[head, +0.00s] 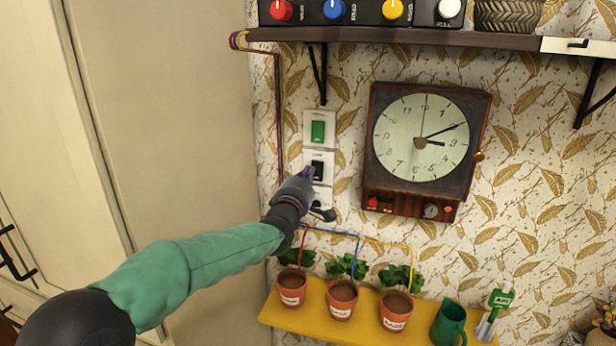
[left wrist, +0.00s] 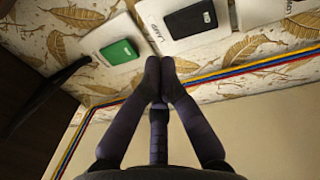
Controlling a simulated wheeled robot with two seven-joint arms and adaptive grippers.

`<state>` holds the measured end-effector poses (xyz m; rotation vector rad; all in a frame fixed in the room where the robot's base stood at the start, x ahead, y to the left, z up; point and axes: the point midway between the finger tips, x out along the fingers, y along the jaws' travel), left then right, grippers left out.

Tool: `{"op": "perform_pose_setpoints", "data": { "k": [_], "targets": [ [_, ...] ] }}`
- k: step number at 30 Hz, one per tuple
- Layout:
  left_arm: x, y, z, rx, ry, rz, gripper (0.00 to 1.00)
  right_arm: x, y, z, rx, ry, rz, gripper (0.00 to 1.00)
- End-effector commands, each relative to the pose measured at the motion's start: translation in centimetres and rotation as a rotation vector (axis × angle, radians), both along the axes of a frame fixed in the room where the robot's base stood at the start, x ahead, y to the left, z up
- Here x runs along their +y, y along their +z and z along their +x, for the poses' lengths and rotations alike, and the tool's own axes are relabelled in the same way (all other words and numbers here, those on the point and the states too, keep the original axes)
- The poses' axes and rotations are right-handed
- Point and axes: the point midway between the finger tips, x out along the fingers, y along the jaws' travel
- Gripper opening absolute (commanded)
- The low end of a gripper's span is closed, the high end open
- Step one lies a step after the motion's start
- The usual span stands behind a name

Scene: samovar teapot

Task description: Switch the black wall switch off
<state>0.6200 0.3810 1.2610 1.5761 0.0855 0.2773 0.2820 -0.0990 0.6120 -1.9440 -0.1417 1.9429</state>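The black wall switch (head: 318,170) sits on a white plate, the middle one of a column of plates left of the clock. In the left wrist view the black switch (left wrist: 190,18) lies above and right of the fingertips, beside a label that seems to read LAMP. My left gripper (head: 309,174) is at the switch's lower left and hides part of its plate. In the left wrist view its fingertips (left wrist: 160,64) are together with nothing between them, at the plate's edge. I cannot tell whether they touch it. My right gripper is not in view.
A green switch (head: 318,131) is just above; a lower white plate with a black part (head: 322,212) is below. A wooden clock (head: 424,146) hangs to the right. Coloured wires (head: 279,110) run down the left. A shelf (head: 400,38) is above, a yellow plant shelf (head: 313,318) below.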

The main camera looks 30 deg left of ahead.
Motion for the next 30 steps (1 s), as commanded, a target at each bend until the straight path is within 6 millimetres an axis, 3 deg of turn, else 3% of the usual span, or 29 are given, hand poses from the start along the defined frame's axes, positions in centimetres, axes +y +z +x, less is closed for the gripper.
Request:
{"op": "perform_pose_setpoints", "data": {
  "k": [16,21,30],
  "targets": [
    [-1.7,1.1,-7.2,-0.003,0.001,0.002,0.00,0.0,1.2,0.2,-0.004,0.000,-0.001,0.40],
    [-1.9,1.2,-8.4,-0.001,0.001,0.000,0.00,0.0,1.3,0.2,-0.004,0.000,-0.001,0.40],
    [-2.0,1.2,-8.7,-0.001,0.001,0.000,0.00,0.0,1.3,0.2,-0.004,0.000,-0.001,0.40]
  ]
}}
